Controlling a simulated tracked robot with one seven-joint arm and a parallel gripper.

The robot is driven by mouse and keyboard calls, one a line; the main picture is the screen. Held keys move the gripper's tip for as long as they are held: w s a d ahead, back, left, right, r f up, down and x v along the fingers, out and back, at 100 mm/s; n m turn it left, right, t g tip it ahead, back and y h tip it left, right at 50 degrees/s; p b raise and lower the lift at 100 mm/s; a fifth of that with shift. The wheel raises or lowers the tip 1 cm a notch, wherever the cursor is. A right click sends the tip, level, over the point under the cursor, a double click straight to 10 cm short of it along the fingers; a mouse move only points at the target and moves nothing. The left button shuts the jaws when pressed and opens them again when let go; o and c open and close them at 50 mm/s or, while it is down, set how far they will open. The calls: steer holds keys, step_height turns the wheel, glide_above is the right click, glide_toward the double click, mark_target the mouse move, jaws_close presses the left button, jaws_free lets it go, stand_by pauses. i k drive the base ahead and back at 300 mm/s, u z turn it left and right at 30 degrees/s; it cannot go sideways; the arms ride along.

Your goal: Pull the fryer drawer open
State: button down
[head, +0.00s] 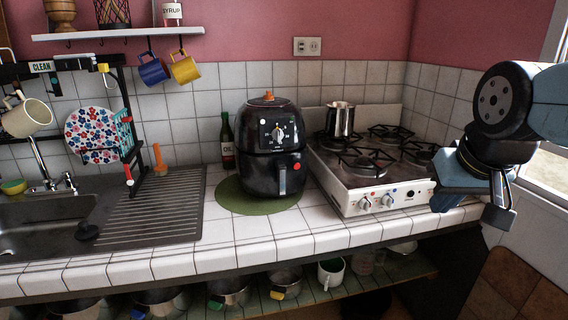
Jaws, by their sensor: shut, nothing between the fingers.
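The black air fryer (262,130) stands upright on a round green mat (232,200) in the middle of the counter. Its drawer (263,178) is the lower front part and appears closed, with a grey handle (283,180) on its front. A dial sits on the panel above the drawer. My gripper (497,218) is at the right, in front of the stove's right end and well apart from the fryer. It points downward and is shut with nothing in it.
A white gas stove (374,185) with a steel pot (340,119) stands right of the fryer. An oil bottle (227,141) is close on its left. The sink (35,225) and dish rack (131,131) are farther left. Tiled counter (262,240) in front of the fryer is clear.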

mark_target(264, 175)
steer(key=k, duration=1.3)
steer(key=u, duration=0.35)
steer(key=i, duration=0.9)
steer(key=z, duration=0.35)
